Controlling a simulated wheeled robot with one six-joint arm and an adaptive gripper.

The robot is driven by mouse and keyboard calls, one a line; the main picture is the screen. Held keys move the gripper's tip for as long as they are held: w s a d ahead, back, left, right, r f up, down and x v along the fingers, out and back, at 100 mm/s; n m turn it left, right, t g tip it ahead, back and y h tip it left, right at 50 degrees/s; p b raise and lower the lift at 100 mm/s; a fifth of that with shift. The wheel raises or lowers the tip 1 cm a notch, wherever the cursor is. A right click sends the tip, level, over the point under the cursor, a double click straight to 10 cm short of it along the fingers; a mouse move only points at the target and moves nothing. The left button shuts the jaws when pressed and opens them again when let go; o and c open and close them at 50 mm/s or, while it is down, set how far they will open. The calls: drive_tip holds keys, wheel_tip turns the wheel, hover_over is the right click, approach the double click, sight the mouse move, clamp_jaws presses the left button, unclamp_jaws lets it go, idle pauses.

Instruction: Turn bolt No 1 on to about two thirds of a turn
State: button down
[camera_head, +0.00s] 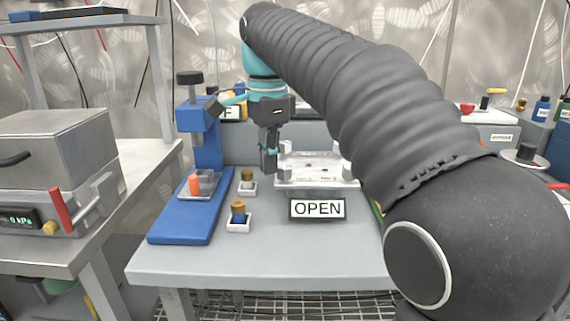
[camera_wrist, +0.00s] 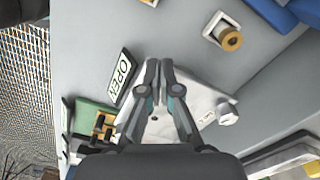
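A pale fixture plate (camera_head: 318,170) lies on the grey bench, behind the OPEN sign. It also shows under my gripper in the wrist view (camera_wrist: 198,108). My gripper (camera_head: 271,168) points down at the left end of this plate. In the wrist view its two fingertips (camera_wrist: 160,66) are close together, with only a narrow gap, over the plate's edge. I cannot make out bolt No 1; the fingers may hide it, and I cannot tell whether anything is between them. A small dark hole (camera_wrist: 155,118) and a pale round knob (camera_wrist: 227,114) show on the plate.
The OPEN sign (camera_head: 317,208) stands in front of the plate. A blue stand (camera_head: 190,215) and two small white holders with brass-topped pieces, one at the front (camera_head: 238,222), are to the left. The bench front (camera_head: 270,262) is clear.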

drive_tip(key=shift+w, duration=0.25)
idle(0.3)
drive_tip(key=shift+a, duration=0.25)
wheel_tip(320, 180, up, 6)
drive_tip(key=shift+a, duration=0.2)
idle(0.5)
